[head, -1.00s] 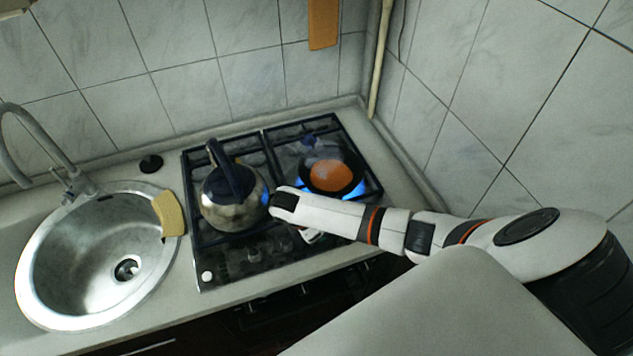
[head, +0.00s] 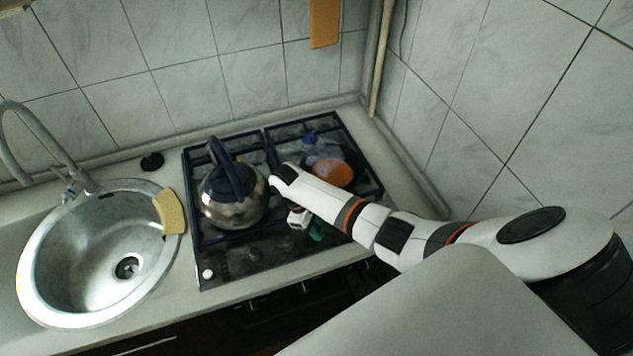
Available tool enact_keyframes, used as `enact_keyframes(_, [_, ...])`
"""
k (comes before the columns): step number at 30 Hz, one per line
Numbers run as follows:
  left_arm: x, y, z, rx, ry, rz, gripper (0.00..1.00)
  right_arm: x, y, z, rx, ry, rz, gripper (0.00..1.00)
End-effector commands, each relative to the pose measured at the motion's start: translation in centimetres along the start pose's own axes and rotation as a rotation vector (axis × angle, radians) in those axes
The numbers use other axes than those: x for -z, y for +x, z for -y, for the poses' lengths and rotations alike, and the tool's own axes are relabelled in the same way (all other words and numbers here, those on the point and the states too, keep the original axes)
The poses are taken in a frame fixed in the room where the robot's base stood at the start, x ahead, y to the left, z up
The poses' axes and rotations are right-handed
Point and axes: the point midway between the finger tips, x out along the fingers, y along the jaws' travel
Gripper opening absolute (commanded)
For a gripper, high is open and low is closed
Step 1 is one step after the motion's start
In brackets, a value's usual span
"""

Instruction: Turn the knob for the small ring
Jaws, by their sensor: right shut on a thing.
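The black glass gas stove (head: 225,270) stands beside the sink, with a control panel along its front edge. My right arm reaches in from the right across the stove. Its gripper (head: 298,218) points down at the right part of the panel and is shut on what seems to be a knob, mostly hidden by the gripper. A small teal patch (head: 316,231) shows just right of the fingers. No flame shows at the rings now. My left gripper is not in view.
A steel kettle (head: 232,205) with a dark handle stands on the left grate, close to my right wrist. An orange item (head: 333,172) shows on the right grate, behind my arm. A yellow sponge (head: 169,212) lies on the rim of the sink (head: 85,290).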

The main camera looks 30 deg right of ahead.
Motion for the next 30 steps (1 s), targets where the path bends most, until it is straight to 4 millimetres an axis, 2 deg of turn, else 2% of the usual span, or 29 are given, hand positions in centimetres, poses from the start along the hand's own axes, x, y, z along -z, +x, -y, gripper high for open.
enact_keyframes(9, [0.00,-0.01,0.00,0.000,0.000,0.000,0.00,0.01,-0.04,0.08,-0.035,0.087,0.000,0.08])
enact_keyframes(23, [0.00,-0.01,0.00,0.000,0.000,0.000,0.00,0.02,-0.03,0.10,-0.040,0.098,0.000,0.08])
enact_keyframes(24, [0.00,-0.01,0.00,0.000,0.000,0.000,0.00,0.02,-0.02,0.10,-0.039,0.098,0.000,0.34])
enact_keyframes(27, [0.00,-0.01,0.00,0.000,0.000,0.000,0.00,0.02,-0.02,0.10,-0.039,0.098,0.000,0.51])
enact_keyframes(30, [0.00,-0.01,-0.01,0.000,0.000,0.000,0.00,0.01,-0.02,0.10,-0.039,0.097,0.000,0.53])
